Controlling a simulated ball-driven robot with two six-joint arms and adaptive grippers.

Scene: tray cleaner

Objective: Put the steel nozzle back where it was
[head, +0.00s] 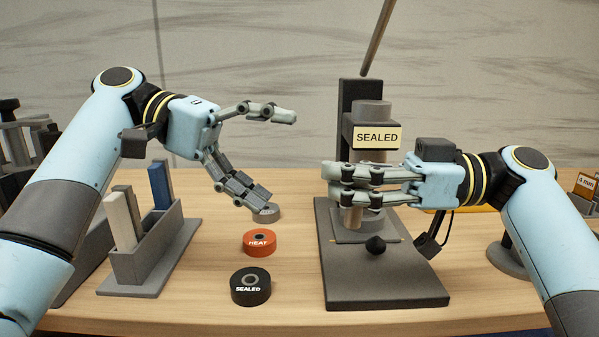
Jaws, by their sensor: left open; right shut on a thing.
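My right gripper (332,181) is shut at the front of the dark stand (386,283), just below its SEALED label (377,137). Its fingers cover most of what they hold. A pale metallic cylinder (350,218) shows just under the fingers, above the stand's small plate; it looks like the steel nozzle, but I cannot tell for certain. My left gripper (275,160) is open and empty, left of the stand. Its lower fingertip hangs over or at a grey round piece (267,214) on the table and partly hides it.
An orange HEAT disc (259,242) and a black SEALED disc (250,287) lie on the table between the stand and a grey rack (155,262) holding white, grey and blue upright pieces. A small orange-labelled box (585,186) is at the far right.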

